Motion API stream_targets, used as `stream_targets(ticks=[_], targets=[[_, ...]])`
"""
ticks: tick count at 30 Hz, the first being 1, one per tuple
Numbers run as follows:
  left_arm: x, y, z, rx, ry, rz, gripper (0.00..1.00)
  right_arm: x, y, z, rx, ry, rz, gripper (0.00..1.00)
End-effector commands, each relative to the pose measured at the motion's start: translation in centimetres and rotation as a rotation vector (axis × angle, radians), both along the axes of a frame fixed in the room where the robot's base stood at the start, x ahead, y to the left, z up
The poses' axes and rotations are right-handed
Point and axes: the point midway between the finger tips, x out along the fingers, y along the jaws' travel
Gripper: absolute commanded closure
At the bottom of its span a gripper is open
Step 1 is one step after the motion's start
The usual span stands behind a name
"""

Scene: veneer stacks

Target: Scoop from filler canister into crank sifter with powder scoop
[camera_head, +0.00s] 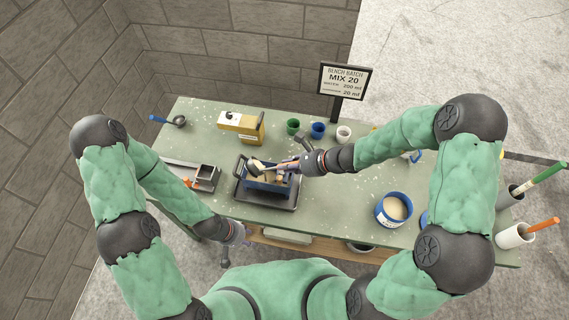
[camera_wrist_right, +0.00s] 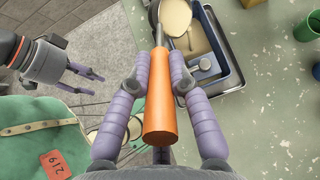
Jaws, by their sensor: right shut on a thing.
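My right gripper (camera_head: 289,165) is shut on the orange handle (camera_wrist_right: 158,95) of the powder scoop. The scoop's bowl (camera_head: 257,167) holds pale beige powder, which also shows at the top of the right wrist view (camera_wrist_right: 175,14). The bowl is over the blue, box-shaped crank sifter (camera_head: 262,185), which stands in a dark tray; I cannot tell whether they touch. Beige material shows inside the sifter. The filler canister (camera_head: 393,208), a round blue tub of beige powder, stands at the right of the bench. My left gripper (camera_wrist_right: 93,82) is open and empty, off the bench's front edge.
A yellow box (camera_head: 241,125), green cup (camera_head: 293,126), blue cup (camera_head: 317,130) and white cup (camera_head: 343,134) stand behind the sifter. A sign (camera_head: 345,82) rises at the back edge. Bench space between sifter and canister is clear.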

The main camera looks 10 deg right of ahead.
Motion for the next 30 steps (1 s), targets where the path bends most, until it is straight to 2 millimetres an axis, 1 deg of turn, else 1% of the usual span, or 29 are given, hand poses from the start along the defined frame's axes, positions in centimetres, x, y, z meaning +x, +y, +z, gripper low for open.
stream_targets(ticks=[1,3,9,16,23,30], targets=[[0.0,0.0,0.6,0.000,0.000,0.000,0.60,0.1,-0.3,0.1,0.018,0.010,-0.002,1.00],[0.0,0.0,1.1,0.000,0.000,0.000,0.60,0.2,-0.6,0.0,0.042,0.020,-0.002,1.00],[0.0,0.0,1.3,0.000,0.000,0.000,0.60,0.6,-1.7,-0.8,0.126,0.056,-0.002,1.00],[0.0,0.0,1.1,0.000,0.000,0.000,0.60,1.1,-2.8,-1.7,0.221,0.097,-0.001,1.00],[0.0,0.0,0.3,0.000,0.000,0.000,0.60,1.7,-4.0,-2.5,0.315,0.137,-0.002,1.00],[0.0,0.0,-1.0,0.000,0.000,0.000,0.60,2.2,-5.1,-3.4,0.414,0.179,0.001,1.00]])
